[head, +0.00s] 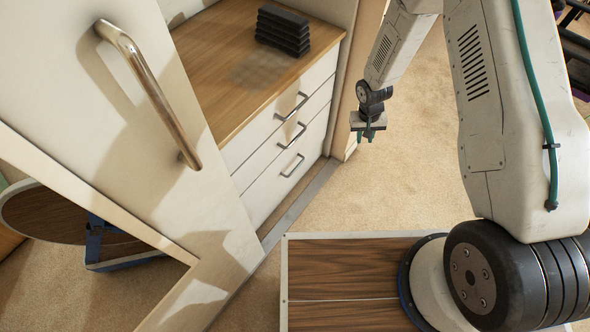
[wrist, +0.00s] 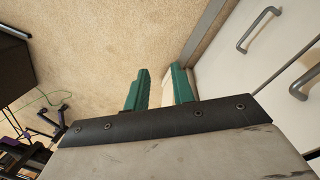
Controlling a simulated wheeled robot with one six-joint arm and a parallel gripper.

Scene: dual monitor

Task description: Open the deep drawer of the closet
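The closet has a stack of white drawers, all shut, with grey bar handles: the upper handle (head: 291,107), the middle handle (head: 291,136) and the lowest handle (head: 292,166). The lowest drawer front (head: 265,198) looks the tallest. My gripper (head: 369,134) hangs over the carpet to the right of the drawers, apart from them. In the wrist view its green fingers (wrist: 158,88) stand apart, with no handle between them. Two drawer handles show at the upper right there, one of them whole (wrist: 258,29).
A white closet door (head: 90,80) with a metal bar handle (head: 150,95) stands open at the left. A black ribbed object (head: 283,30) lies on the wooden top (head: 235,50). Carpet (head: 395,180) is clear below my gripper. Dark furniture and cables (wrist: 45,120) stand at the wrist view's left.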

